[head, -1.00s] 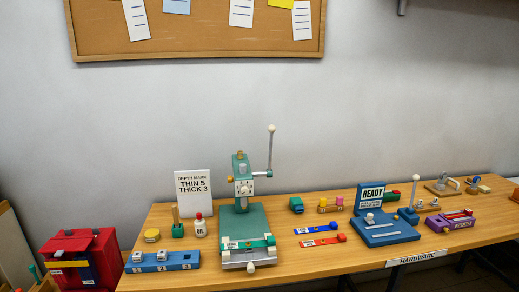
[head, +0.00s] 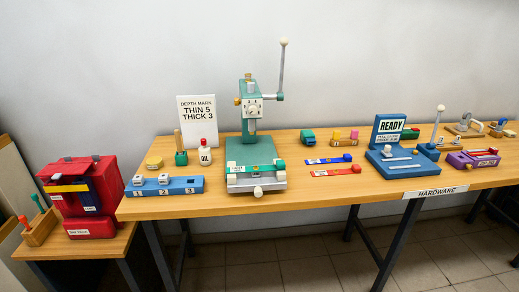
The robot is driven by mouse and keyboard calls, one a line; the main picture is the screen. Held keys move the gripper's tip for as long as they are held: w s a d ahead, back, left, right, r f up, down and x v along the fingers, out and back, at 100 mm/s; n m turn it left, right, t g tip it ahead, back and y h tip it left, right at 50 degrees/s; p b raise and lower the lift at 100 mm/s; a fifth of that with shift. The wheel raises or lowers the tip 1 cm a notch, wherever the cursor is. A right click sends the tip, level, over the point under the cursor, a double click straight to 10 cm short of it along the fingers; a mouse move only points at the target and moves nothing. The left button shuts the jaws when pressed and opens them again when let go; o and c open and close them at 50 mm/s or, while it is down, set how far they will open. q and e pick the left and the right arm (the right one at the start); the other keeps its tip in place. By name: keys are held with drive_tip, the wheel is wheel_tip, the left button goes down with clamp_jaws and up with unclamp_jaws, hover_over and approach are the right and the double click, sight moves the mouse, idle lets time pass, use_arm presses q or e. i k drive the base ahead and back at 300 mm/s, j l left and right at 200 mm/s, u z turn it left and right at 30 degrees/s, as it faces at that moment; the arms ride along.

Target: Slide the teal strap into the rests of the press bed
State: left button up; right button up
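The teal strap (head: 262,168) lies crosswise over the front of the teal press (head: 252,150), with a pale label near its left end and a raised green end at the right. The press bed (head: 250,150) is a flat teal plate, with a white front block (head: 257,183) and a round white knob below it. It is too small to tell whether the strap sits in the rests or only on top of them. The press lever stands up with a white ball at its top. Neither of my grippers is in view.
Blue (head: 328,160) and red (head: 335,172) straps lie right of the press. A blue numbered block (head: 165,187) and an oil bottle (head: 205,152) stand left. A blue READY stand (head: 395,160) is farther right. A red cabinet (head: 85,195) is at far left.

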sight(280, 164)
drive_tip(key=i+l+u, duration=0.15)
drive_tip(key=i+l, duration=0.2)
drive_tip(key=i+l+u, duration=0.15)
drive_tip(key=i+l, duration=0.2)
drive_tip(key=l, duration=0.25)
